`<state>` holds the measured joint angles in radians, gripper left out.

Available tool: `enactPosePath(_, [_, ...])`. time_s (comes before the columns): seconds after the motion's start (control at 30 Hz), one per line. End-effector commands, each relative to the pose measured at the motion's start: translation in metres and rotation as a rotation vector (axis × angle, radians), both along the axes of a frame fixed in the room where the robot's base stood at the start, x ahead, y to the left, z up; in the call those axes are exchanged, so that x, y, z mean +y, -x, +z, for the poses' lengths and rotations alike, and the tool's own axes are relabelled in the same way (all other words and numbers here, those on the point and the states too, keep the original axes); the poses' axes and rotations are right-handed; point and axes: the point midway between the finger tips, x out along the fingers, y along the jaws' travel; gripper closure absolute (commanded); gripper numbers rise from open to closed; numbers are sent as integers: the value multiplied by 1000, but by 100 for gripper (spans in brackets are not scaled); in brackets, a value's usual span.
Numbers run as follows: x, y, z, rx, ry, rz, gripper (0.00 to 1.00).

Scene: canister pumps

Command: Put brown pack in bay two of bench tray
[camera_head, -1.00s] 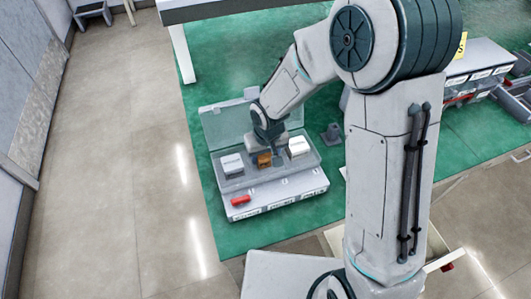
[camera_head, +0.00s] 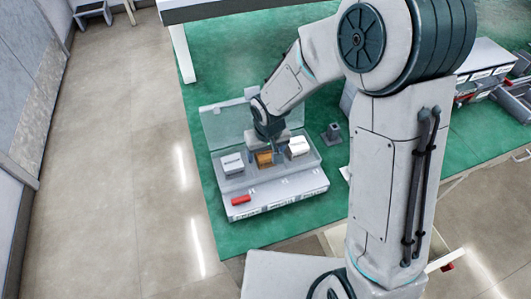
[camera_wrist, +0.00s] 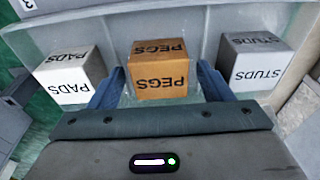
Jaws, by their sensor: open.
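The brown pack (camera_head: 264,159), labelled PEGS, sits in the middle bay of the grey bench tray (camera_head: 236,186). In the wrist view the brown pack (camera_wrist: 158,70) stands upright between two low dividers. My gripper (camera_wrist: 160,82) is open, with one blue finger on each side of the pack and a narrow gap showing on at least the right side. In the head view my gripper (camera_head: 268,150) is over the middle bay, partly hiding the pack. I cannot tell whether the pack's base is flat on the bay floor.
A white PADS pack (camera_wrist: 70,75) and a white STUDS pack (camera_wrist: 254,60) stand in the bays on either side. A red item (camera_head: 241,199) lies on the tray's front ledge. A clear lid (camera_head: 224,125) stands behind. A grey fixture (camera_head: 332,134) is to the right; green mat lies around.

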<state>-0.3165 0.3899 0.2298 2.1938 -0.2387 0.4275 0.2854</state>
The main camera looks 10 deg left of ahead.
Motion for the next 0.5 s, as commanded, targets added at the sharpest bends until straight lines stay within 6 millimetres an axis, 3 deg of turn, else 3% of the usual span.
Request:
enactPosePath(0.3, [-4,8,64,-6,-2,1,28])
enactPosePath(0.5, [-6,12,93,-4,-2,0,28])
